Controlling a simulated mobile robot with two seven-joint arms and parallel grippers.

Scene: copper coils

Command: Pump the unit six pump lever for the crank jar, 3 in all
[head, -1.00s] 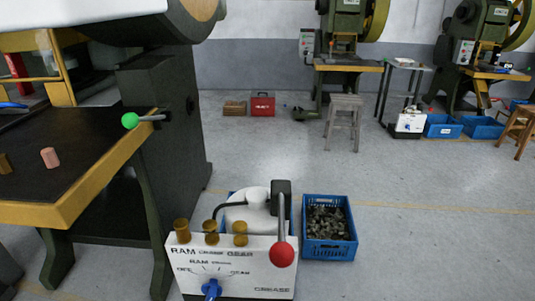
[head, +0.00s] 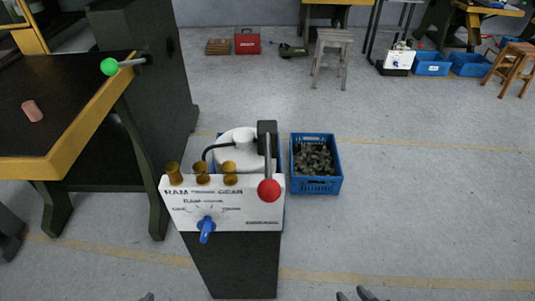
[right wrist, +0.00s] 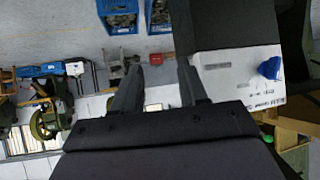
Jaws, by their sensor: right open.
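The pump unit (head: 222,215) stands on the floor in front of me, with a white lettered panel on a dark pedestal. Its lever ends in a red ball (head: 268,190) that hangs before the panel's upper right. A blue selector knob (head: 206,228) sits on the panel; I cannot tell its exact setting. Three brass cups (head: 201,173) line the top edge, with a white reservoir behind. My right gripper (head: 354,295) is open and empty at the bottom edge, right of the unit; it also shows in the right wrist view (right wrist: 160,65). Only a small dark tip of my left gripper (head: 147,297) shows.
A blue crate (head: 339,170) of dark parts stands right behind the unit. A machine table (head: 75,150) with a green-knobbed lever (head: 109,67) is at the left. A grey stool (head: 331,60) and a red box (head: 247,42) stand farther back.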

